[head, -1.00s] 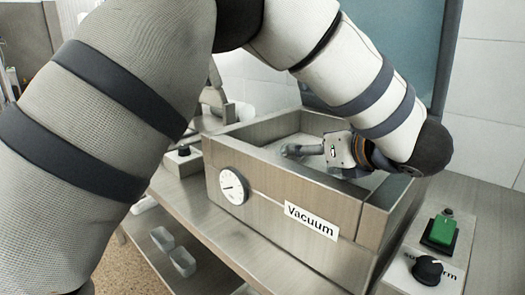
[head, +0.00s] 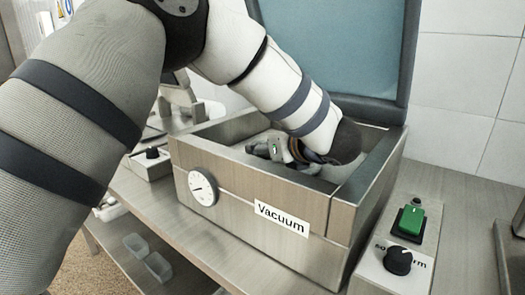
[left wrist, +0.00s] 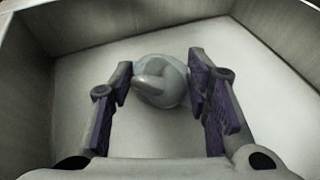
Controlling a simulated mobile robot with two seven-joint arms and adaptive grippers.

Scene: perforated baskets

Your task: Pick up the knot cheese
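The knot cheese (left wrist: 160,80) shows in the left wrist view as a pale, rounded, twisted lump on the light floor of the metal box. My left gripper (left wrist: 162,88) is open, with one finger on each side of the cheese and a gap visible on the left. Whether the right finger touches it is hard to tell. In the head view my left gripper (head: 262,148) is down inside the box marked "Vacuum" (head: 255,190), and the cheese cannot be made out there. My right gripper is not in view.
The box walls stand close around my left gripper, and a raised blue-grey lid (head: 330,45) is behind it. A control panel with a green switch (head: 411,220) and black knob (head: 398,260) sits at the right. Clear small containers (head: 157,266) are on a lower shelf.

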